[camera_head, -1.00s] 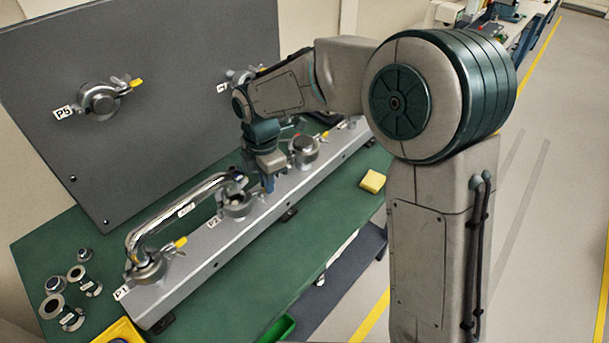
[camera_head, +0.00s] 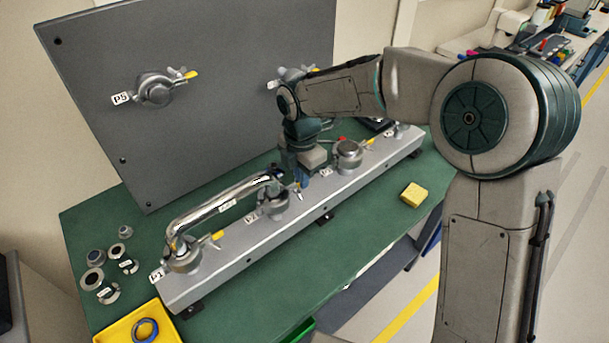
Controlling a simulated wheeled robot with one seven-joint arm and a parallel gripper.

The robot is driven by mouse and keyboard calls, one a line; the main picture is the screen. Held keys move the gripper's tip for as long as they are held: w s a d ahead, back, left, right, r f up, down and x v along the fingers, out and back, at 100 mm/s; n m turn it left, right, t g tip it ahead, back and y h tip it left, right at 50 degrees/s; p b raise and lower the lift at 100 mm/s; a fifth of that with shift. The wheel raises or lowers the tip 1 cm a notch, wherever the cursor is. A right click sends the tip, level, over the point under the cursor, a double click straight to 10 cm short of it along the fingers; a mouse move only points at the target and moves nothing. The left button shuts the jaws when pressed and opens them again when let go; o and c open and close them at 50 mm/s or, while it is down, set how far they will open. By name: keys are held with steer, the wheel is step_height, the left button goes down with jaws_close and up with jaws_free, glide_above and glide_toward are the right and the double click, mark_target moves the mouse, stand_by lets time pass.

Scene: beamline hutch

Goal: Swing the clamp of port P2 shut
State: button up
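Port P2 (camera_head: 272,206) stands on the grey rail, with its label P2 on the rail's front left of it. One end of a shiny bent pipe (camera_head: 215,199) comes down on P2, and the other end comes down on port P1 (camera_head: 183,256). The clamp at P2 is small and partly covered by the pipe end and my gripper, so I cannot tell whether it is open or shut. My gripper (camera_head: 298,190) points down just right of P2, close to its clamp. Its fingers are too small to tell their opening.
The grey rail (camera_head: 240,246) lies on the green table (camera_head: 95,215). A capped port (camera_head: 348,154) stands right of my gripper. An upright grey panel behind carries port P5 (camera_head: 155,90). A yellow sponge (camera_head: 413,194), a yellow tray (camera_head: 115,329) and loose flanges lie around.

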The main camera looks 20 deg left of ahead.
steer(key=o, duration=0.4)
steer(key=shift+s+a, duration=0.1)
steer(key=shift+a, duration=0.1)
steer(key=shift+d, duration=0.1)
steer(key=shift+r, duration=0.15)
step_height(320, 180, up, 14)
steer(key=shift+f+b, duration=0.2)
steer(key=shift+b, duration=0.45)
